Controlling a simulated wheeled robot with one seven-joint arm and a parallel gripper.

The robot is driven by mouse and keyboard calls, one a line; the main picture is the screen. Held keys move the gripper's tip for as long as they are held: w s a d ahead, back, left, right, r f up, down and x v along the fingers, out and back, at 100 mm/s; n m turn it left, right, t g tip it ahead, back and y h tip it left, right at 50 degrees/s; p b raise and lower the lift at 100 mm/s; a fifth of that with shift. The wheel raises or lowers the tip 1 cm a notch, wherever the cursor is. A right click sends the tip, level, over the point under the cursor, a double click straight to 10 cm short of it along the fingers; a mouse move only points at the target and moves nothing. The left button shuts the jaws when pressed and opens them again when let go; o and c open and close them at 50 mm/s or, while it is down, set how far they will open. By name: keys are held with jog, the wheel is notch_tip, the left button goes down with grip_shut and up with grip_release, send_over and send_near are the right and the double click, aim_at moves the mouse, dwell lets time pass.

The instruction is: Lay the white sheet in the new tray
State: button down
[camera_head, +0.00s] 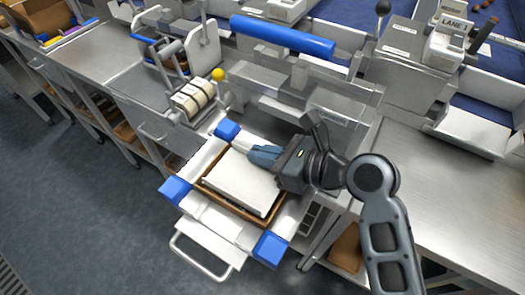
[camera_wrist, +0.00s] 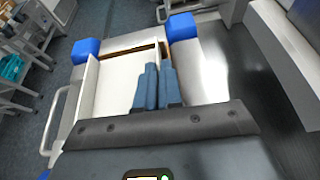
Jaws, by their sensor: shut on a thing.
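The white sheet (camera_head: 240,182) lies over the brown tray (camera_head: 213,190) in the head view, covering most of its inside. Brown rim shows along the left and front sides. I cannot tell whether the sheet touches the tray floor. My gripper (camera_head: 262,155) reaches in from the right, its blue fingers at the sheet's back right edge. In the wrist view, my gripper (camera_wrist: 158,80) has its fingers close together, shut on the sheet (camera_wrist: 115,85). A strip of the tray's brown rim (camera_wrist: 125,50) shows beyond it.
The tray sits on a frame with blue corner blocks (camera_head: 175,190) and a front handle (camera_head: 200,262). A bench (camera_head: 450,190) lies right, with a blue roller (camera_head: 282,36) behind. A rack with cream rolls (camera_head: 192,97) and a yellow knob (camera_head: 218,74) stands at the back left.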

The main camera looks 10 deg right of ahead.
jog(key=shift+f, duration=0.15)
jog(key=c, duration=1.2)
grip_release()
jog(key=shift+o, duration=1.4)
jog(key=shift+r+p, duration=1.7)
jog(key=shift+p, duration=0.25)
notch_tip(320, 180, up, 9)
jog(key=shift+f, duration=0.2)
